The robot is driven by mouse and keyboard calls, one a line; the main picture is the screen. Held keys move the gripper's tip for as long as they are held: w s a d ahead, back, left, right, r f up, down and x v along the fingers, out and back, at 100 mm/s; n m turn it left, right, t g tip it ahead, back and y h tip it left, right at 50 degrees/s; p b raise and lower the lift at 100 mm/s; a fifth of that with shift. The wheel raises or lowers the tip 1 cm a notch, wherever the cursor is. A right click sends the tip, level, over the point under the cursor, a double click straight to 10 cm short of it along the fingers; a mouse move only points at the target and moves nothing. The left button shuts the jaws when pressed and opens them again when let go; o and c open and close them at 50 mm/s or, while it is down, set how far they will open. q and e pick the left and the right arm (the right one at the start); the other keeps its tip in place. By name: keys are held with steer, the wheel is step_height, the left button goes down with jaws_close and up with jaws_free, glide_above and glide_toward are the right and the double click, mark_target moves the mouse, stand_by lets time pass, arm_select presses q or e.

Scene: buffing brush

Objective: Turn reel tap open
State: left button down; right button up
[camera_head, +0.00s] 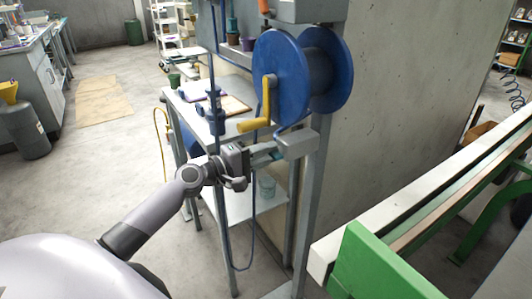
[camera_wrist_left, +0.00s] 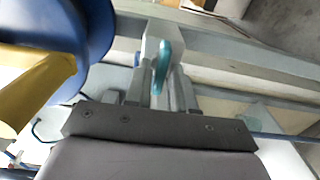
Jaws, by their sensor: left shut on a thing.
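The blue reel (camera_head: 280,80) hangs on a grey post, with its yellow crank (camera_head: 268,105) at the left; both also show at the left of the wrist view. My left gripper (camera_head: 272,152) is just below the reel, its fingers pointing right at a grey block (camera_head: 298,145) on the post. In the left wrist view the teal tap lever (camera_wrist_left: 162,66) stands in front of a pale block. My left gripper (camera_wrist_left: 160,88) is shut on this lever, with a grey finger on each side. The lever is too small to make out in the head view. My right gripper is out of view.
A shelf table (camera_head: 240,125) with a tray and small pots stands behind the gripper. A blue hose (camera_head: 252,230) hangs below it. A concrete wall (camera_head: 400,80) rises at the right, and a green-ended bench (camera_head: 370,265) is at lower right.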

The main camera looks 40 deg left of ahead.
arm_select(q)
steer(key=c, duration=1.2)
jaws_free()
steer(key=shift+s, duration=0.1)
steer(key=shift+b+v, duration=0.7)
steer(key=shift+v, duration=2.8)
